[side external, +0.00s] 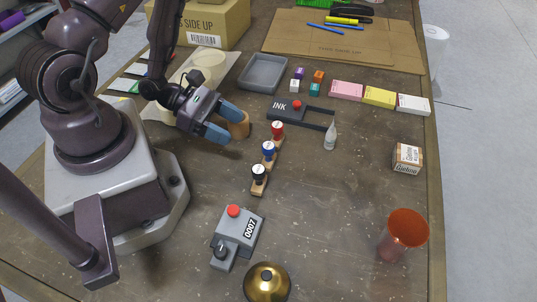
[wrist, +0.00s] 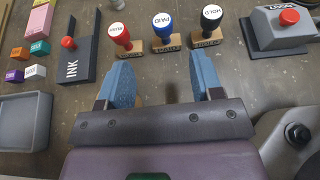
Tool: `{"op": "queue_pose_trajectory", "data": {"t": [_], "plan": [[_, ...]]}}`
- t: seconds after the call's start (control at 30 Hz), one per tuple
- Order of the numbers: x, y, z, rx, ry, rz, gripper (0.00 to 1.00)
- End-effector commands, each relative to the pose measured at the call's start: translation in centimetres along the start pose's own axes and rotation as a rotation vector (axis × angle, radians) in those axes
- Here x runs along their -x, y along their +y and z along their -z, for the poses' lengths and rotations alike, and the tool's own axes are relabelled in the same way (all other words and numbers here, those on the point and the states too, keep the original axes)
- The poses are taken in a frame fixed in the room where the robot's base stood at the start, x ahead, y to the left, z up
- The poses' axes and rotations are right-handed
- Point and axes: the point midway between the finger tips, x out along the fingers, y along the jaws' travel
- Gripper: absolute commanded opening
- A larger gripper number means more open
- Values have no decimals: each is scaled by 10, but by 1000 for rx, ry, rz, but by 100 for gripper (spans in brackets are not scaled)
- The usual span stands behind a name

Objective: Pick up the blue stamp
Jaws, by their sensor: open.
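The blue stamp (side external: 269,149) stands upright on its wooden block, in the middle of a row of three stamps on the table. It also shows in the wrist view (wrist: 163,27), labelled PAID, ahead of the gap between my fingers. The red stamp (side external: 277,128) and the black stamp (side external: 258,174) stand on either side of it. My gripper (side external: 228,126) is open with nothing held, left of the stamps and apart from them. Its blue fingers show in the wrist view (wrist: 161,78) with a clear gap between them.
A tan round object (side external: 238,125) stands close by my gripper, partly hidden. A grey numbering device (side external: 238,236) stands in front. The table right of the stamps is mostly clear.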

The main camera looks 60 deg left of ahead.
Motion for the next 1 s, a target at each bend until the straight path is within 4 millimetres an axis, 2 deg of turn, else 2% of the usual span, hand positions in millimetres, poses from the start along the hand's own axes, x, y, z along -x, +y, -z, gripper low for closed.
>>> {"op": "queue_pose_trajectory", "data": {"t": [0.1, 0.3, 0.53, 0.8, 1.0], "plan": [[-24, -2, 0, -1, -2, 8, 60], [-56, -2, 0, 0, 0, 8, 60], [-73, -2, -2, 0, -1, 7, 60], [-111, -4, -4, 0, 0, 8, 60], [-117, -4, -4, 2, 1, 5, 60]]}}
